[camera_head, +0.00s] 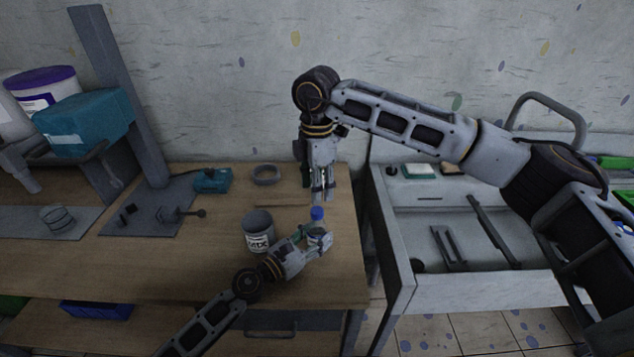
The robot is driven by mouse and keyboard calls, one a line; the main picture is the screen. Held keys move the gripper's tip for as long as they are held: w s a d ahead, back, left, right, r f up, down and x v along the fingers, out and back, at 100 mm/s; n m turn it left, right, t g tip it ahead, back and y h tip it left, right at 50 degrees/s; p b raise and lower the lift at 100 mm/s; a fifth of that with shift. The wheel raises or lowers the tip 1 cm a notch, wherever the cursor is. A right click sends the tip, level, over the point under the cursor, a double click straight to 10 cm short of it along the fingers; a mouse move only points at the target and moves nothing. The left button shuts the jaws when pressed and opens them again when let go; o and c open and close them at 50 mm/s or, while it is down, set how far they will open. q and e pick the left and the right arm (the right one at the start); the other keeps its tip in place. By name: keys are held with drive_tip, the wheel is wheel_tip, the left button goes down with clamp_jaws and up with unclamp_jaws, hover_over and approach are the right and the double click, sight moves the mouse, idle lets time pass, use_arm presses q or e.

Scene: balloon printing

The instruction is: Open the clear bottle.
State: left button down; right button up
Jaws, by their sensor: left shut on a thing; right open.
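The clear bottle (317,225) stands upright near the right edge of the wooden table, with a blue cap (317,213) on top. My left gripper (322,240) comes in low from the left and is shut on the bottle's body, hiding much of it. My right gripper (323,195) points down above the blue cap. It is open and its fingers are just above the cap, with nothing seen between them.
A grey cup (258,231) with "MIX" lettering stands left of the bottle, close to my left gripper. A grey ring (265,174) and a teal device (212,181) lie at the back of the wooden table (130,262). A white workbench (470,290) stands on the right.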

sight(317, 210)
drive_tip(key=shift+f, duration=3.65)
